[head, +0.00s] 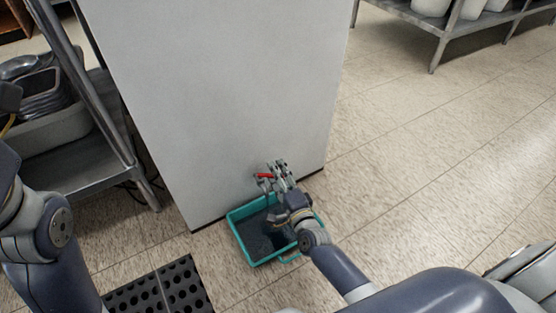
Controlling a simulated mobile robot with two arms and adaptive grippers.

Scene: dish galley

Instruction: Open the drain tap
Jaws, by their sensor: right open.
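The drain tap shows as a small red handle (265,176) low on the front of a tall pale grey cabinet (215,90). My right gripper (271,172) is open at the red handle, with its fingers close around or beside it; I cannot tell if they touch. The fingers partly hide the tap. A teal tray (237,232) with a dark inside sits on the floor below the tap, partly covered by my right arm. My left arm is at the left edge; its gripper is not visible.
A metal shelf rack (118,140) with a tub (50,135) and dark pans stands left of the cabinet. A black perforated mat (183,285) lies on the floor at the front. Another metal rack (437,45) with white containers is at the back right. The tiled floor at right is clear.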

